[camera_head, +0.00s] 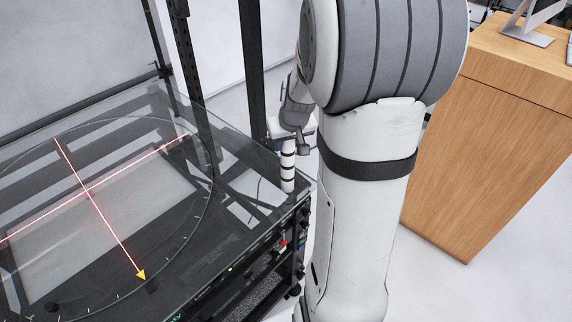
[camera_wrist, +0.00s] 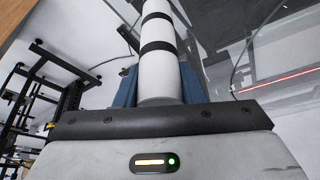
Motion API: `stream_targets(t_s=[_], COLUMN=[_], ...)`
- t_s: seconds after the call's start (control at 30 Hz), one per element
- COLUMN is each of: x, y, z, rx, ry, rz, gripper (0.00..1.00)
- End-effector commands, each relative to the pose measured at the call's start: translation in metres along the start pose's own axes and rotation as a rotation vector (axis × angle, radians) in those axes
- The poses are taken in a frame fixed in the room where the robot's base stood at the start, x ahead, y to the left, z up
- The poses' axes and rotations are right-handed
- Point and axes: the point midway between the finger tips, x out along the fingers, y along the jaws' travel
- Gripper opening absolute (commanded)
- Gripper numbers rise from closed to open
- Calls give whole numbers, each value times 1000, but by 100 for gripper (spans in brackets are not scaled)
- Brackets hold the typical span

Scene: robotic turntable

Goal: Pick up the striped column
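The striped column (camera_head: 288,172) is white with black bands. In the head view it stands about upright below my gripper (camera_head: 294,128), over the near right corner of the glass-topped turntable table. In the wrist view the column (camera_wrist: 158,65) runs away from my gripper (camera_wrist: 160,88), with its near end close to the palm. Blue fingers flank it on both sides with no clear gap, so my gripper looks shut on it. Whether its lower end touches the glass is hard to tell. My arm hides part of the area to the right.
The glass turntable (camera_head: 200,228) has a marked circle and red crossing lines with a yellow arrowhead. Dark upright posts (camera_head: 252,65) rise behind the table. A wooden desk (camera_head: 490,130) with a monitor stand (camera_head: 527,36) is at the right, with pale floor between.

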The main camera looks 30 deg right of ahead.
Motion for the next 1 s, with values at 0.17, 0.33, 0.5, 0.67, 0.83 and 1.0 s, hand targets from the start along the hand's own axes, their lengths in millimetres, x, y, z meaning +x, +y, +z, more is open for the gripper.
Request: stream_targets(t_s=[0.17, 0.33, 0.5, 0.67, 0.83, 1.0], x=[0, 0, 0, -1, -12, -43], y=[0, 0, 1, 1, 1, 1], z=[0, 0, 0, 0, -6, -19], rx=[0, 1, 1, 1, 1, 0], ry=[0, 0, 1, 1, 6, 7], rz=[0, 0, 1, 1, 1, 2], gripper=[19, 5, 0, 0, 0, 0])
